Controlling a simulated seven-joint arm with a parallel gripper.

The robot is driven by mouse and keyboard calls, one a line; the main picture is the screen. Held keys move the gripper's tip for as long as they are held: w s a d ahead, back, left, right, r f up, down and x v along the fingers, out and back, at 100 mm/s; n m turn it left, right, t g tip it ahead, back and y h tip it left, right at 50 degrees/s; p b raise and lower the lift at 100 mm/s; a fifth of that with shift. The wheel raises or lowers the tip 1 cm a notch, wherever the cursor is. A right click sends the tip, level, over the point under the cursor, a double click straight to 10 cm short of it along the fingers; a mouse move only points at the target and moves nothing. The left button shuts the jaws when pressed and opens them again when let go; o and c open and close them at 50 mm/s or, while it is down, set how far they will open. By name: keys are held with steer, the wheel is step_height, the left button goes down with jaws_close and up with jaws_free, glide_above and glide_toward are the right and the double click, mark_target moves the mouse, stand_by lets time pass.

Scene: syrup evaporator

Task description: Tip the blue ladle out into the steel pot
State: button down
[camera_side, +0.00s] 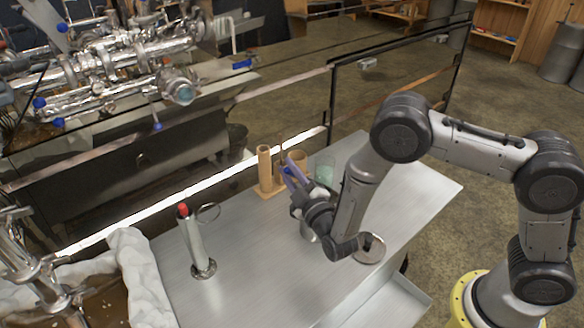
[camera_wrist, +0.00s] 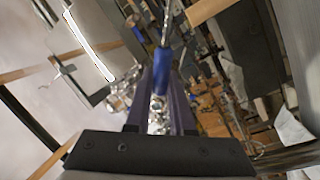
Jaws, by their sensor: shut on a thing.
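My gripper (camera_side: 294,178) is over the far part of the steel table in the side view, tilted, with its purple fingers pointing up and left. In the wrist view the fingers (camera_wrist: 162,95) are shut on the blue handle of the ladle (camera_wrist: 162,62). A thin metal stem runs on from the handle to the top of that view. The ladle's bowl and what is in it cannot be made out.
A wooden stand with upright cylinders (camera_side: 265,168) and a greenish glass (camera_side: 324,172) stand close behind my gripper. A round steel piece (camera_side: 370,248) lies right of my wrist. A red-topped steel post (camera_side: 193,238) with a ring stands left. The table's front middle is clear.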

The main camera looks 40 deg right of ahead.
steer(key=w+a+f+n, duration=0.1)
steer(key=a+f+n, duration=0.3)
steer(key=f+n, duration=0.3)
steer(key=shift+w+a+g+y, duration=0.3)
steer(key=shift+g+y, duration=0.1)
stand_by(1.6)
steer(key=shift+f, duration=0.15)
stand_by(3.1)
